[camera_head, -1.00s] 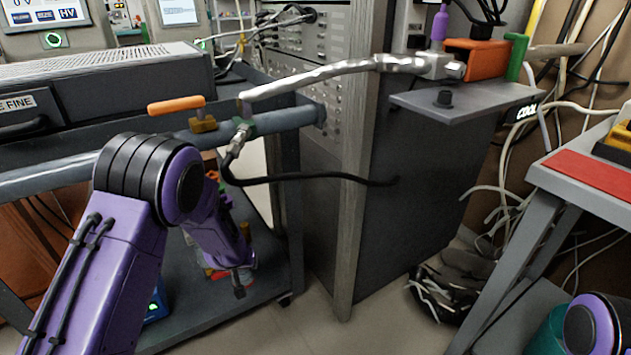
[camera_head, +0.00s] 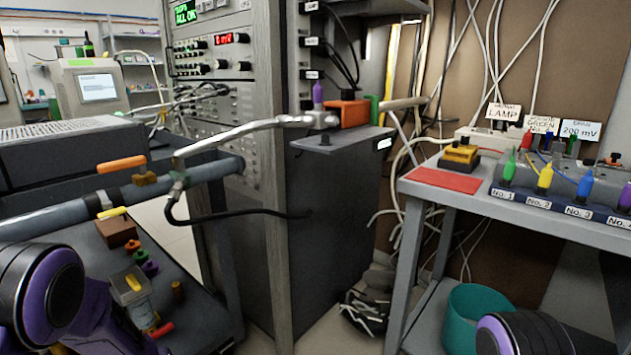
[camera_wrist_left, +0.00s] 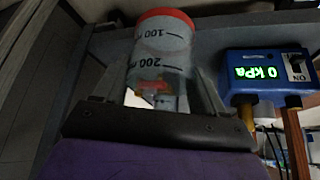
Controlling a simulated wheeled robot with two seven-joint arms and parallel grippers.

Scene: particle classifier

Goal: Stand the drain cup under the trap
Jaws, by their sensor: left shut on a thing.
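The drain cup (camera_wrist_left: 165,42), translucent with a red rim and dark 100 and 200 marks, is between the fingers of my left gripper (camera_wrist_left: 160,72) in the left wrist view. The fingers are shut on its sides. Small red, yellow and grey shapes show at the cup's lower part; I cannot tell if they are inside or behind it. In the head view my left arm is at the lower left, and its gripper and the cup are not visible. I cannot identify the trap with certainty. My right gripper is out of view.
A grey pipe (camera_head: 70,209) with an orange-handled valve (camera_head: 121,164) runs above a dark cart shelf (camera_head: 205,325) with loose pieces. A blue gauge box (camera_wrist_left: 265,75) reads 0 kPa. A grey table (camera_head: 445,193) and teal bin (camera_head: 478,315) stand right. Floor shows between.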

